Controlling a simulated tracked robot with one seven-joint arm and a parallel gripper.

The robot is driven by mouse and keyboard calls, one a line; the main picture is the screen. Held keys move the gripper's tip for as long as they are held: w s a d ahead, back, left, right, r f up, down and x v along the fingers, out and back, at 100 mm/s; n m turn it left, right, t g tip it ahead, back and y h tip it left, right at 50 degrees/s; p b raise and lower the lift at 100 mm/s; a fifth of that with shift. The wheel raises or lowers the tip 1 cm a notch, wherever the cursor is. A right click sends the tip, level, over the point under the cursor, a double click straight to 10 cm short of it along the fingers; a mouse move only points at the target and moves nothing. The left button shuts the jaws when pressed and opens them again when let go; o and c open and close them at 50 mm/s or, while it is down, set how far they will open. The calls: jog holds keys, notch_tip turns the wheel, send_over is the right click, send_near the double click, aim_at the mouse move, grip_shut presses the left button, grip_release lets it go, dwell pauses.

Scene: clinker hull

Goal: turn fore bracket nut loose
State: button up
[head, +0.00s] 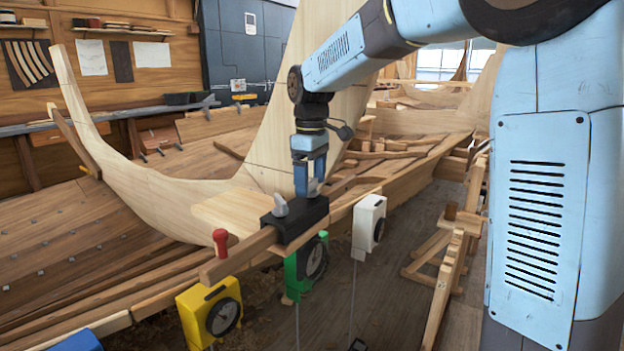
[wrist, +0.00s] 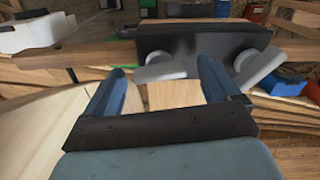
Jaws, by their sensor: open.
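A black bracket block (head: 299,221) sits on the long wooden beam, and it spans the upper middle of the wrist view (wrist: 205,40). A light grey wing nut (head: 280,205) stands on the bracket's left in the head view. The wrist view shows two grey wing nuts: one (wrist: 166,69) appears between my fingertips, the other (wrist: 257,66) is to the right, outside them. I cannot tell which is the fore one. My gripper (head: 309,186) points down close to the bracket, beside the visible nut. In the wrist view its blue fingers (wrist: 162,70) are apart, with nothing gripped.
A tall pale plank (head: 315,100) rises behind my gripper.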

aim_at(311, 181)
notch_tip(311, 181, up, 14)
jog(key=shift+f, duration=0.15)
dwell(0.6)
jog(key=shift+c, duration=0.3)
